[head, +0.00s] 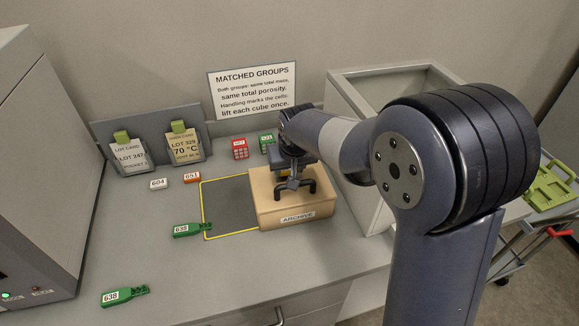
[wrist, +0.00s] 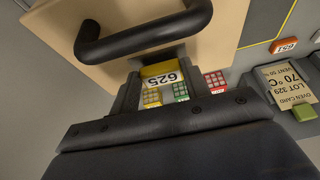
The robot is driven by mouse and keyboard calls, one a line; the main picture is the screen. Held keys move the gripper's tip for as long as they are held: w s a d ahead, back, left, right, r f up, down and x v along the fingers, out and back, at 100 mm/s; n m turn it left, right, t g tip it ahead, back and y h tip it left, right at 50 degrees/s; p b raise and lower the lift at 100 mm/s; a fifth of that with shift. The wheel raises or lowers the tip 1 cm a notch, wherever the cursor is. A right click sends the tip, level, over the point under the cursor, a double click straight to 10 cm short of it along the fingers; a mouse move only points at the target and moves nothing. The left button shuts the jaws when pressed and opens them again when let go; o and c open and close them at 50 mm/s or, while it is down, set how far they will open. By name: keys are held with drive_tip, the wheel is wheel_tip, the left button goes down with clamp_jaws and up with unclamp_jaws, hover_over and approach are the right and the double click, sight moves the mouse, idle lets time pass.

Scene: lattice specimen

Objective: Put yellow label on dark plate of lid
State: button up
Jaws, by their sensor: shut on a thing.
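The yellow label (wrist: 162,77), printed 625, is held between the fingers of my gripper (wrist: 160,86) in the wrist view. In the head view my gripper (head: 290,163) is over the back part of the wooden ARCHIVE box (head: 268,212), and my arm hides part of it. The box lid (wrist: 232,22) carries a black bar handle (wrist: 145,35), which also shows in the head view (head: 297,186). In the wrist view the label appears just past the lid's edge, near the handle.
A yellow-outlined dark mat (head: 228,208) lies left of the box. Red (head: 240,149) and green (head: 267,143) cubes stand behind; a yellow cube (wrist: 152,98) shows in the wrist view. An open grey bin (head: 345,110) stands right.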

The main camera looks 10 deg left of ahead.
drive_tip(key=shift+f, duration=0.45)
idle(0.5)
drive_tip(key=o, duration=1.5)
drive_tip(key=shift+r, duration=0.2)
drive_tip(key=shift+p+v, duration=1.15)
drive_tip(key=shift+v, duration=1.25)
drive_tip(key=v, duration=1)
drive_tip(key=shift+s+r+b, duration=0.15)
drive_tip(key=shift+r+b, duration=0.2)
drive_tip(key=shift+b, duration=0.1)
